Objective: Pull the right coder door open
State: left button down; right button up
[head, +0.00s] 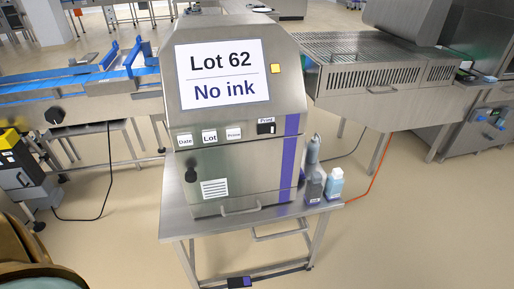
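The coder (236,125) is a steel cabinet on a steel table in the middle of the head view. Its screen (223,75) reads "Lot 62" and "No ink". Below the buttons is a front door panel (250,168) with a vent label, a dark knob (190,175) at its left and a bar handle (241,208) along its bottom edge. The panel looks closed. A purple stripe (289,155) runs down the right of the front. I cannot make out a separate right door. Neither of my grippers is in view.
Several bottles (314,187) stand on the steel table (205,227) right of the coder. A blue-belted conveyor (85,85) is at left, a steel conveyor (370,75) at right. An orange cable (381,160) lies on the floor. Open floor lies in front at right.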

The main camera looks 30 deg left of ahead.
aim_at(213, 172)
jog(key=u, duration=1.1)
